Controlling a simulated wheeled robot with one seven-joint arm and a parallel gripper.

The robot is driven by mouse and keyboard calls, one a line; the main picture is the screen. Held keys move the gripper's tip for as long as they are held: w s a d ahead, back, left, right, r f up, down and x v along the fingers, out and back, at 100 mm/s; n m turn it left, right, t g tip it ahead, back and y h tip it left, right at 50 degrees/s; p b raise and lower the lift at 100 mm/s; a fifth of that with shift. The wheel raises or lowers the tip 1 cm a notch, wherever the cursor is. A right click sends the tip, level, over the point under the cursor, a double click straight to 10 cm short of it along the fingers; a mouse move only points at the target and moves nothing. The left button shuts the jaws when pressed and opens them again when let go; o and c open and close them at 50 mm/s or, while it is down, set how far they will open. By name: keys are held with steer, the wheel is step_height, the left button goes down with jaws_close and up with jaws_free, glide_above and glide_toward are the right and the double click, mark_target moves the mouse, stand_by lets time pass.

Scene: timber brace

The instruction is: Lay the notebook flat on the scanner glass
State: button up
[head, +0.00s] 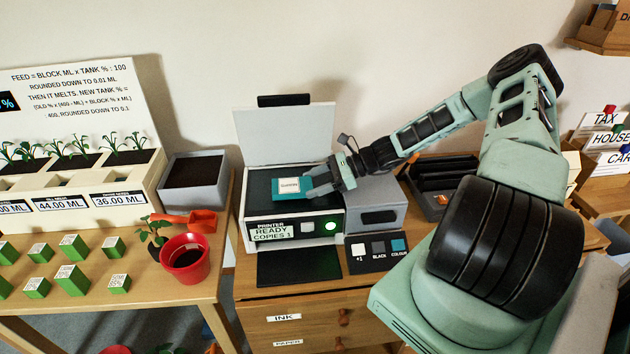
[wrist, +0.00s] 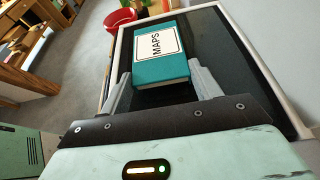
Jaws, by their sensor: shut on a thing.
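The notebook (wrist: 165,68) is teal with a white label reading MAPS in the wrist view. It also shows in the head view (head: 278,196) over the scanner glass (head: 258,182), near the middle of the dark surface. My gripper (wrist: 160,84) is shut on the notebook, with one finger on each side of its near end. In the head view my gripper (head: 315,186) reaches in from the right. The notebook looks about level with the glass; I cannot tell whether it touches it. The printer lid (head: 285,135) stands open behind the glass.
The printer's front panel (head: 298,228) reads READY, COPIES 1, with a green-lit button. A panel with several buttons (head: 377,248) is to its right. A red pot (head: 187,258) and green blocks (head: 73,246) are on the left table. A dark tray (head: 440,178) is at right.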

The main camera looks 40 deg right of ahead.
stand_by(0.3)
steer(key=o, duration=1.1)
steer(key=shift+f, duration=0.1)
steer(key=shift+c, duration=0.2)
steer(key=shift+d, duration=0.15)
steer(key=b+v, duration=0.2)
steer(key=v, duration=1.5)
steer(key=shift+s+b, duration=0.1)
steer(key=shift+b, duration=0.25)
